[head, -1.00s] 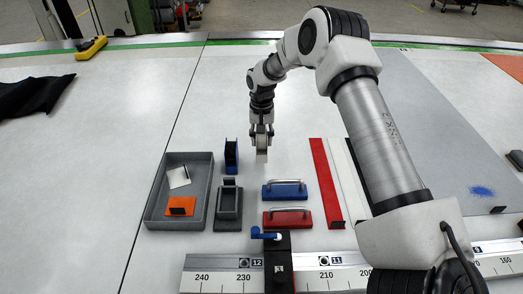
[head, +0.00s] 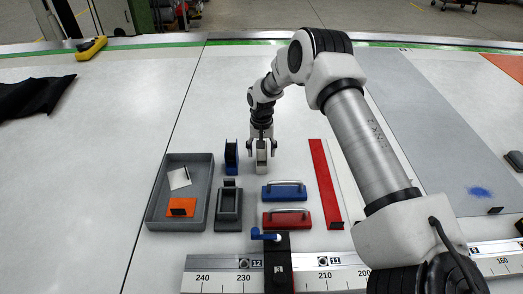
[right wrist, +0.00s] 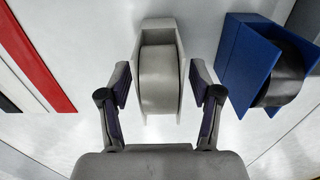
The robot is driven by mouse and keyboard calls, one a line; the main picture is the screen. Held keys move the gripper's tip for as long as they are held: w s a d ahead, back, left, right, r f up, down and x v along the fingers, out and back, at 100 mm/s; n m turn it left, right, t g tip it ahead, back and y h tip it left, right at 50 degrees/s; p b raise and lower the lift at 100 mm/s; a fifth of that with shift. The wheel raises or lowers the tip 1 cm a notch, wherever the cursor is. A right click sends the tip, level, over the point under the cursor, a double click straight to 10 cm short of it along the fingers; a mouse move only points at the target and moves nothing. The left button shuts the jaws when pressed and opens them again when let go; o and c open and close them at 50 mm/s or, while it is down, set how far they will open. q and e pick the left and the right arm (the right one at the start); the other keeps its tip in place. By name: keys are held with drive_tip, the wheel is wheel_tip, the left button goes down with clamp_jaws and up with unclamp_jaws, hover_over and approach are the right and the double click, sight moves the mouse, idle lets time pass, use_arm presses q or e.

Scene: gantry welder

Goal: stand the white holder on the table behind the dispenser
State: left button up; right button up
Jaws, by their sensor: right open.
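The white holder (head: 262,163) stands upright on the table, just right of a blue holder with dark contents (head: 231,155). In the right wrist view the white holder (right wrist: 158,25) stands between my fingers, with a gap on each side. My right gripper (head: 262,151) is open above and around it; its spread fingers also show in the right wrist view (right wrist: 160,82). A grey block-like piece, probably the dispenser (head: 228,218), is nearer the front and left of the white holder. My left gripper is out of view.
A grey tray (head: 208,190) holds an orange piece (head: 180,206) and a white piece (head: 179,177). Blue (head: 284,193) and red (head: 287,219) handled blocks lie in front of the white holder. A red strip (head: 326,185) lies to the right.

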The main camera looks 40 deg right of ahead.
wheel_tip(320, 180, up, 11)
drive_tip(key=b, duration=0.4)
drive_tip(key=shift+r, duration=0.65)
